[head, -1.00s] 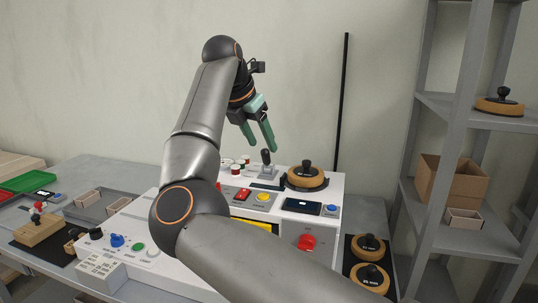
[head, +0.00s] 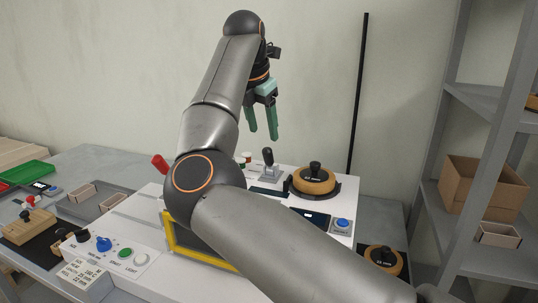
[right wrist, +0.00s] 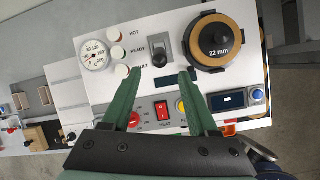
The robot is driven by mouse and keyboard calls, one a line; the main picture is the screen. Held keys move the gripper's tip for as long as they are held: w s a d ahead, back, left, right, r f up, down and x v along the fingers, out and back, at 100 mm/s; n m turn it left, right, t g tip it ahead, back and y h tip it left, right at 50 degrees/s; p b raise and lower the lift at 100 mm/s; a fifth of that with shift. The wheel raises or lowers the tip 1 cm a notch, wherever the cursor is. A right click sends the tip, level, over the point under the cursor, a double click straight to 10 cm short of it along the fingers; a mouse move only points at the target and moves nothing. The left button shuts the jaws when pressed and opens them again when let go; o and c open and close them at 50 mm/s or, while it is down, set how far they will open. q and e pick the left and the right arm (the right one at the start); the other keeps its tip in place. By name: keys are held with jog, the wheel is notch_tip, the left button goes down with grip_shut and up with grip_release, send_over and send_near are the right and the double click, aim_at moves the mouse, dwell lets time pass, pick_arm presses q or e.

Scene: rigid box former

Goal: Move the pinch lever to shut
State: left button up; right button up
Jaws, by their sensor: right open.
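The pinch lever (head: 267,157) is a short lever with a black knob on a small grey slotted base, on top of the white machine. It stands roughly upright in the head view. In the right wrist view the lever (right wrist: 158,46) lies just beyond the fingertips, roughly centred between them. My right gripper (head: 262,135) has green fingers, spread apart and empty, pointing down above and near the lever without visible contact. It also shows in the right wrist view (right wrist: 160,73). Any markings at the lever slot are too small to read. My left gripper is out of view.
A round wooden-rimmed 22 mm die (head: 314,180) sits right of the lever. A gauge (right wrist: 96,55), status lamps (right wrist: 121,52), a red heat switch (right wrist: 162,112) and a display (right wrist: 228,101) surround it. My right arm hides part of the machine. A shelf (head: 430,195) stands at right.

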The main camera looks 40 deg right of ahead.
aim_at(267, 147)
jog(key=x, duration=0.9)
jog(key=shift+d+f, duration=0.15)
jog(key=shift+f, duration=0.1)
jog(key=shift+c, duration=0.3)
grip_shut()
dwell(0.6)
